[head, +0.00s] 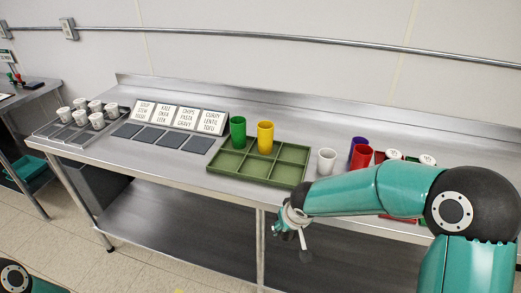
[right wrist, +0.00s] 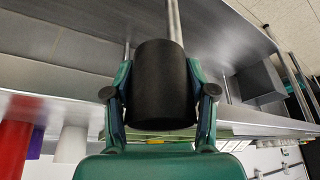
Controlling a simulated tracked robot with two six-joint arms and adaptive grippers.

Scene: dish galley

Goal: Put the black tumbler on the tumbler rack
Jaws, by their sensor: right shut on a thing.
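The black tumbler (right wrist: 162,82) fills the middle of the right wrist view, between the two fingers of my right gripper (right wrist: 159,92), which is shut on it. In the head view my right gripper (head: 290,226) is in front of the table's front edge, below the green tray; I cannot make out the tumbler clearly there. The tumbler rack seems to be the green divided tray (head: 254,182) on the table. A green tumbler (head: 238,132) and a yellow tumbler (head: 265,137) stand in its back compartments; the other compartments look empty. My left gripper is outside the views.
A white cup (head: 326,161), a red tumbler (head: 361,157) and a purple tumbler (head: 357,146) stand right of the tray. My right arm partly covers things there. Dark mats and label cards (head: 179,116) lie to its left, then a grey rack (head: 73,137) of white cups.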

